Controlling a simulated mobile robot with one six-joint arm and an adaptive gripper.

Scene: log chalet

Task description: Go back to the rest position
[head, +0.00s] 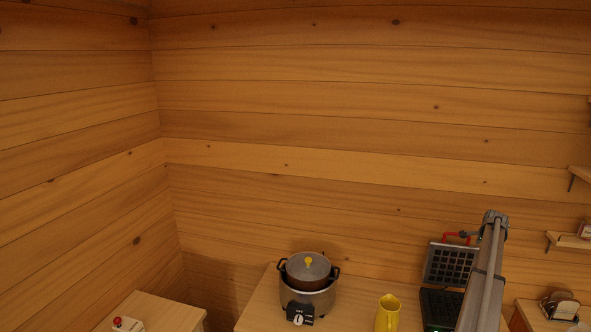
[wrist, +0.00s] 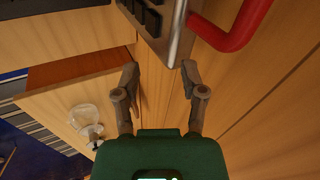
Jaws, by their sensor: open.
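My gripper (wrist: 158,78) is open in the wrist view, its two fingers apart with nothing between them. Just beyond the fingertips are the metal edge of a waffle iron (wrist: 168,45) and its red handle (wrist: 240,28). In the head view my arm stands at the right, in front of the waffle iron (head: 450,265), whose gridded lid is raised. The red handle (head: 452,236) shows at the lid's top, close to the arm's upper end. The fingers are hard to make out there.
A cooker with a lidded pot (head: 308,272) and a yellow jug (head: 388,313) stand left of the waffle iron. A toaster (head: 560,306) and wall shelves (head: 569,241) are at the right. A clear glass object (wrist: 86,119) is at left in the wrist view.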

